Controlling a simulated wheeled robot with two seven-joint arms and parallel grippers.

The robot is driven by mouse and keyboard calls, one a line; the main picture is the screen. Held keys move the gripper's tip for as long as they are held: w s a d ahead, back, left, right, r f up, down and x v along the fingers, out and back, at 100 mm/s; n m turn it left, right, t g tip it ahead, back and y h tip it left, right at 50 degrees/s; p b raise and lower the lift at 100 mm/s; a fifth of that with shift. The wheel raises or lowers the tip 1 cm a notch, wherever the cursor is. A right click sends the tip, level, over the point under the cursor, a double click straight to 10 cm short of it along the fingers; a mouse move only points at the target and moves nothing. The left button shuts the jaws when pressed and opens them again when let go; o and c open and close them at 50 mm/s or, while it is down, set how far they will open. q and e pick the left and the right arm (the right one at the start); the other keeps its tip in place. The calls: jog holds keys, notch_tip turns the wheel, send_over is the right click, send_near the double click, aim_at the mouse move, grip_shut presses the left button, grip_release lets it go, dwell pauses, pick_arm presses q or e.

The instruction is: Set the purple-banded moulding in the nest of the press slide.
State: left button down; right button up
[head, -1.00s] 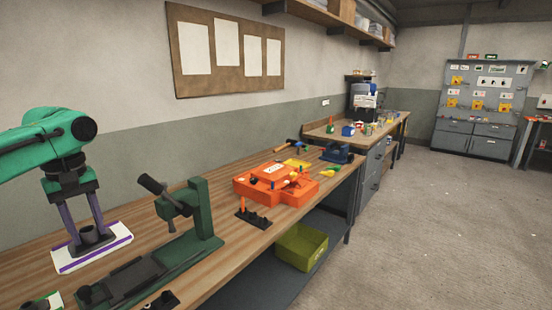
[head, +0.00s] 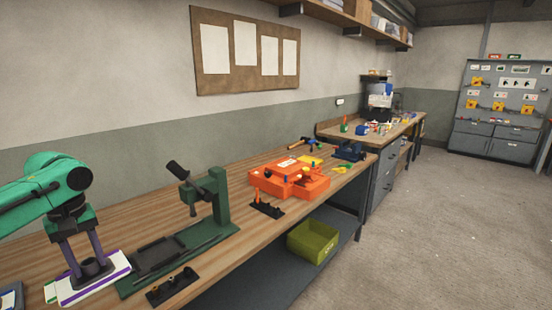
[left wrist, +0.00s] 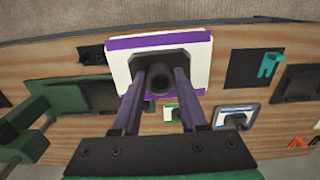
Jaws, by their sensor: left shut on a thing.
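My left gripper (head: 90,268) is shut on the dark central boss of the purple-banded moulding, a white plate with purple edge bands. The moulding (head: 112,283) is at the near left end of the green press (head: 222,207). It also shows in the left wrist view (left wrist: 198,62), between and beyond the gripper (left wrist: 158,88). The press slide (head: 160,256) has a dark, shallow, empty-looking nest on its bed. The moulding is beside the nest, not in it; its height above the bench is hard to tell. My right gripper is not in view.
A green-banded moulding (head: 51,292) is partly hidden by the held one. A blue-edged piece (left wrist: 236,108) lies nearby. A black block with studs (head: 172,288) lies before the press. An orange case (head: 290,182) stands farther along the bench. The press lever (head: 180,172) stands up.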

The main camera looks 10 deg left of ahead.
aim_at(90, 275)
pick_arm(q)
jog(key=shift+s+f, duration=0.15)
jog(key=shift+f, duration=0.25)
notch_tip(90, 275, down, 3)
jog(key=shift+s+r, duration=0.1)
jog(key=shift+s, duration=0.05)
jog(key=f, duration=0.1)
jog(key=s+f, duration=0.1)
jog(key=d+f, duration=0.1)
jog(key=shift+s+f+m, duration=0.15)
jog(key=shift+f+m, duration=0.1)
jog(key=shift+m, duration=0.15)
jog(key=w+d+f+m, duration=0.1)
jog(key=d+f+m, duration=0.4)
jog(key=d+f, duration=0.65)
jog(key=w+d+f+m, duration=0.1)
jog(key=d+m, duration=0.6)
jog(key=d, duration=1.3)
notch_tip(90, 275, down, 8)
jog(key=b, duration=0.7)
jog(key=shift+d+r, duration=0.2)
jog(key=shift+d, duration=0.15)
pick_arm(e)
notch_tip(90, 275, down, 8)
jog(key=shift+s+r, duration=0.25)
